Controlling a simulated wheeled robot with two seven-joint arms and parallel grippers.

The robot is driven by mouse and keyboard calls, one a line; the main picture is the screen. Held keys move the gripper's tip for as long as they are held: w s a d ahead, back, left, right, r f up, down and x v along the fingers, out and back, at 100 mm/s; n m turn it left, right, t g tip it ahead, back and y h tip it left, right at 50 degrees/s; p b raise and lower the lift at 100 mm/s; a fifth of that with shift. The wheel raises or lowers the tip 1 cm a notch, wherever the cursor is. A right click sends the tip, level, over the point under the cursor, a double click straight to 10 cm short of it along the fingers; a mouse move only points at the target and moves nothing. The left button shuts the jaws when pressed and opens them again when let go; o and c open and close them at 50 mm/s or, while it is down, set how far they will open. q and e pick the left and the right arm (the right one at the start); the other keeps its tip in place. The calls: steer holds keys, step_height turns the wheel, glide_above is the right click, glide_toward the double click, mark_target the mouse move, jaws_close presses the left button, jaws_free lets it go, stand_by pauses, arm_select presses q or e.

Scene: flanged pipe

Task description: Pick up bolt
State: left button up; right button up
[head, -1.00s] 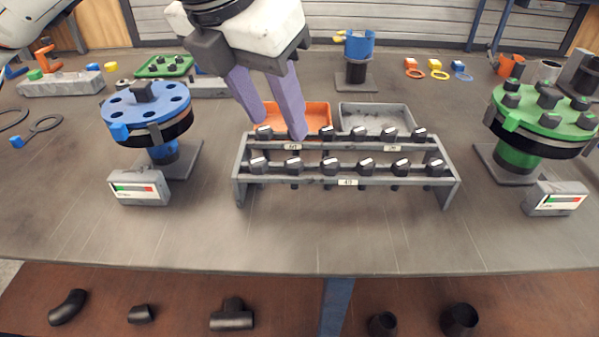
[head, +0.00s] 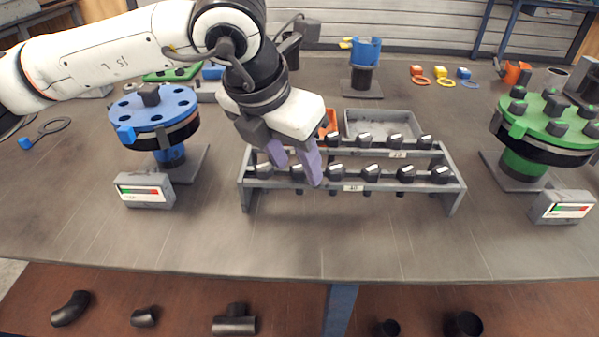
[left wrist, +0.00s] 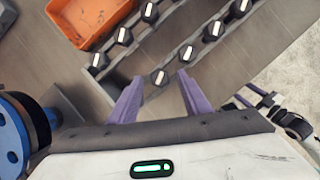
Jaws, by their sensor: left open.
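A grey two-tier rack (head: 455,188) on the table holds two rows of dark bolts with hex heads, such as a front-row bolt (head: 372,170) and a back-row bolt (head: 397,141). My left gripper (head: 297,174) is open and points down at the left part of the front row. One front-row bolt shows between its purple fingers; in the left wrist view this bolt (left wrist: 160,78) lies between the fingertips. Whether the fingers touch it cannot be told. The gripper and arm hide some back-row bolts on the left. My right gripper is not in view.
A blue flange (head: 170,105) stands left of the rack and a green flange (head: 548,118) with bolts stands right. Grey gauge boxes (head: 145,190) sit before them. An orange tray (left wrist: 88,20) and a grey tray (head: 382,122) lie behind the rack. The front table strip is clear.

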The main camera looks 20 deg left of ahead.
arm_select(q)
jaws_close()
steer(key=shift+r, duration=0.1)
